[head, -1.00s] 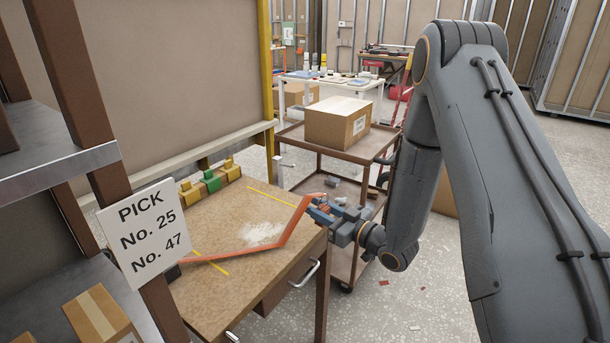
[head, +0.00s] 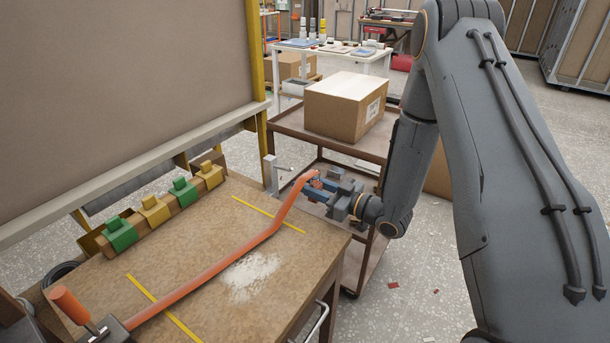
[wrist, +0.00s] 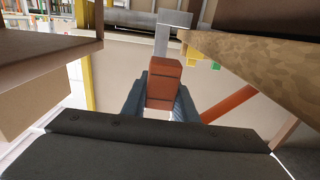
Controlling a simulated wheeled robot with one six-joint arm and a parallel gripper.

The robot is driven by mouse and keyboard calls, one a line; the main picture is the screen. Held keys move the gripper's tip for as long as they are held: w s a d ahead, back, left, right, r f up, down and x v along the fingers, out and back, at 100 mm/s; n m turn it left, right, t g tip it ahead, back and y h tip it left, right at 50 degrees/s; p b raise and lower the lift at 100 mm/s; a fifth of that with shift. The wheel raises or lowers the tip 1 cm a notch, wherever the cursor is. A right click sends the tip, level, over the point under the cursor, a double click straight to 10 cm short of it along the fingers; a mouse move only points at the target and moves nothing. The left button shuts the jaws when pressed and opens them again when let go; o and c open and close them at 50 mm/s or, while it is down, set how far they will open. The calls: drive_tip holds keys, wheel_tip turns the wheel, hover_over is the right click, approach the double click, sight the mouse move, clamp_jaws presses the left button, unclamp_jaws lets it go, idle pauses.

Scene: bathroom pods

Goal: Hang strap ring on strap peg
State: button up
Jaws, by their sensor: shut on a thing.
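My gripper (head: 316,185), with blue fingers, is shut on the end of the orange strap (head: 215,268), just past the bench's far right corner. In the wrist view, an orange-red block-like strap end (wrist: 163,84) sits between the fingers. The strap slants over the bench from a dark buckle with an orange handle (head: 75,309) at the lower left. The ring itself is not clearly distinguishable. A grey post (head: 271,176) with a short peg (head: 286,169) stands at the bench's far edge, left of my gripper and apart from it. The post also shows ahead in the wrist view (wrist: 163,38).
The wooden bench (head: 270,315) carries yellow lines, a whitish patch and a rail with green and yellow blocks (head: 155,209). A brown cart (head: 290,128) with a cardboard box (head: 346,108) stands close behind my gripper. A panel (head: 110,90) rises at the left.

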sight(275, 176)
drive_tip(key=shift+f+b+x, duration=0.2)
drive_tip(key=shift+b+x, duration=0.3)
drive_tip(key=shift+x, duration=1.1)
drive_tip(key=shift+f+b+x, duration=0.2)
drive_tip(key=shift+b+x, duration=0.3)
drive_tip(key=shift+x, duration=1.15)
drive_tip(key=shift+f+b+x, duration=0.25)
drive_tip(key=shift+b+x, duration=0.25)
drive_tip(key=shift+x, duration=1.1)
drive_tip(key=shift+w+a+f+b, duration=0.45)
drive_tip(key=shift+w, duration=0.2)
drive_tip(key=o, duration=1.1)
drive_tip(key=shift+o, duration=0.2)
